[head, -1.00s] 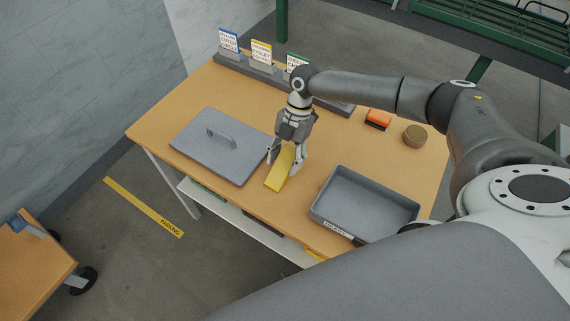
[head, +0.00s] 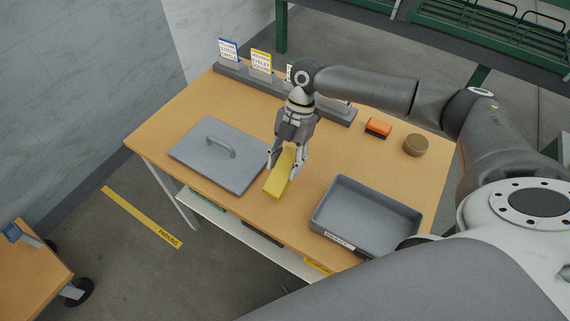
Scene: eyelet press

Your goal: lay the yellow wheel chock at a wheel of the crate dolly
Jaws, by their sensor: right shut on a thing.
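The yellow wheel chock (head: 277,184) is a yellow wedge-like block above the wooden table, between the grey lid and the grey tray. My right gripper (head: 286,163) comes from above and is shut on the chock, with one finger on each side. The chock seems slightly off the table top. At the lower left stands a wooden-topped piece with a dark wheel (head: 79,292), which may be the crate dolly; only part of it shows. My left gripper is not in view.
The wooden table (head: 180,115) holds a grey lid with handle (head: 200,165), a grey tray (head: 333,239), an orange block (head: 378,128), a round brown tin (head: 415,145) and a card rack (head: 232,72). A yellow parking strip (head: 140,215) lies on the floor, with free floor around it.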

